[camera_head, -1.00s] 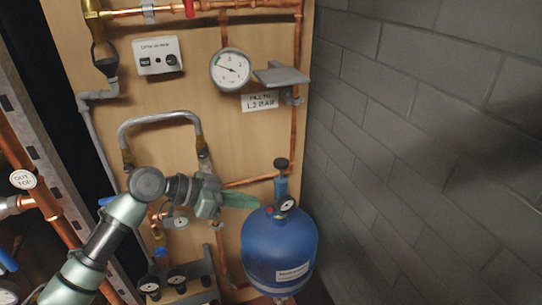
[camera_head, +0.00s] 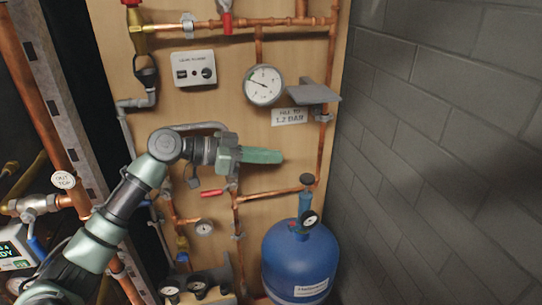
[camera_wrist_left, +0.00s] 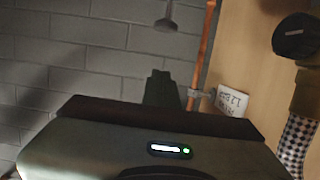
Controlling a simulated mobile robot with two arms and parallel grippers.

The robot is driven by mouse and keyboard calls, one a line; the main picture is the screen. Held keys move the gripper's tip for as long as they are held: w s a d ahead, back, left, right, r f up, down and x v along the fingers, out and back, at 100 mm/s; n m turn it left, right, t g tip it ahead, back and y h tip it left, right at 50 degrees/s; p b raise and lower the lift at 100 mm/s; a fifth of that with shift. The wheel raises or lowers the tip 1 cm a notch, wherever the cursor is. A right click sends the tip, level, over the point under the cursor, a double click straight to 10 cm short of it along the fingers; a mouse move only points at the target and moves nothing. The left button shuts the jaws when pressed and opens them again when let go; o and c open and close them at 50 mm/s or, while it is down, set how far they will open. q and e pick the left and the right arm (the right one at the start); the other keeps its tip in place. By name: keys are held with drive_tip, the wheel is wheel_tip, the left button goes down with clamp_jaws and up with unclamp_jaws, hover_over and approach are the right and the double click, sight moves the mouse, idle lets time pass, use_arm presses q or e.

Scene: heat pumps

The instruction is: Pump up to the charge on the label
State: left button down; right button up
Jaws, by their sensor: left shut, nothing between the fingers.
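A white label (camera_head: 290,116) on the wooden panel reads "FILL TO 1.2 BAR". A round white pressure gauge (camera_head: 263,85) hangs above it; its needle points to the upper left, its figures too small to read. A blue tank (camera_head: 300,262) stands at lower right, with a blue pump-like tube under a black knob (camera_head: 306,179) and a small dial (camera_head: 310,219) on top. My left gripper (camera_head: 280,157) is shut and empty, pointing right, below the label and above and left of the knob. Its dark fingers show in the left wrist view (camera_wrist_left: 162,88). My right gripper is not in view.
A grey bracket shelf (camera_head: 313,94) juts out right of the gauge. Copper pipes (camera_head: 325,150) run down the panel. A red lever (camera_head: 212,193) is below my gripper. A grey hose (camera_head: 190,127) is partly behind my arm. A block wall (camera_head: 440,150) bounds the right side.

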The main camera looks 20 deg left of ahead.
use_arm(q)
drive_tip(key=p, duration=0.3)
hover_over(307, 185)
drive_tip(key=a, duration=0.3)
drive_tip(key=f, duration=0.2)
drive_tip(key=f+p, duration=0.1)
drive_tip(key=f, duration=0.2)
drive_tip(key=shift+w+d+f, duration=0.15)
drive_tip(key=shift+w+f, duration=0.1)
drive_tip(key=shift+f, duration=0.15)
